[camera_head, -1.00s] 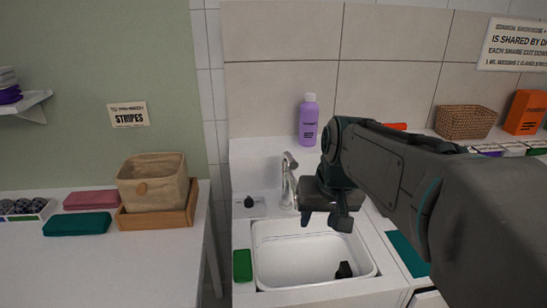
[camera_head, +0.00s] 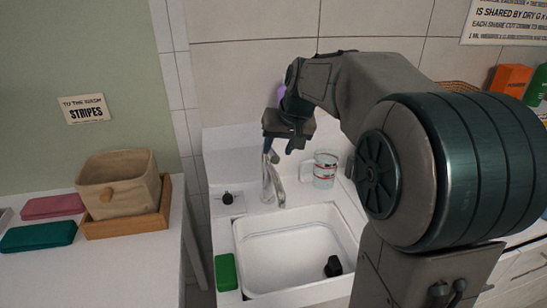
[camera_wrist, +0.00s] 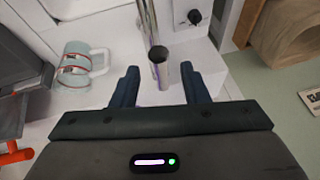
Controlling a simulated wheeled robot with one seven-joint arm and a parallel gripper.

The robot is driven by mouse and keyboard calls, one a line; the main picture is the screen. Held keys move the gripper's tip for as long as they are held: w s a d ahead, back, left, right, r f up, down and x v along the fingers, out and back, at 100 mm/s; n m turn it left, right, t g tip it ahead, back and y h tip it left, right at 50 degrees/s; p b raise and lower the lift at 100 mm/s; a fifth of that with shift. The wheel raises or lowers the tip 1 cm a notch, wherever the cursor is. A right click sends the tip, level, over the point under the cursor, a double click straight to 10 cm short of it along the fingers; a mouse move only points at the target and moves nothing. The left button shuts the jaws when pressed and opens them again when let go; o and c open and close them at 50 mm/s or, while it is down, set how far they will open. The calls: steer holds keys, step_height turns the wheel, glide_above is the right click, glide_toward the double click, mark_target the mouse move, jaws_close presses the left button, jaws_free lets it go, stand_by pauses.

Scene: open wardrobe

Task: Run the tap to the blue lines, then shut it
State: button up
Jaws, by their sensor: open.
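The chrome tap (camera_head: 269,184) stands upright on the ledge behind the white sink basin (camera_head: 238,238). My gripper (camera_head: 279,146) is open and empty at the top of the tap. In the wrist view, the tap's round tube (camera_wrist: 160,72) appears between the two dark fingers (camera_wrist: 160,86); I cannot tell whether they touch it. A clear jug (camera_head: 324,171) with red markings stands on the ledge right of the tap; it also shows in the wrist view (camera_wrist: 76,65). I see no blue lines on it. A black knob (camera_head: 227,198) sits left of the tap.
A black object (camera_head: 333,266) lies in the basin. A green sponge-like block (camera_head: 225,272) is on the left rim. A fabric basket in a wooden tray (camera_head: 125,226) is on the left counter. A purple bottle (camera_head: 281,92) is mostly hidden behind my arm.

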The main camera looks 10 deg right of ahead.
mark_target(275, 155)
steer(key=x, duration=0.5)
steer(key=shift+w+f, duration=0.15)
steer(key=shift+f, duration=0.15)
jaws_close()
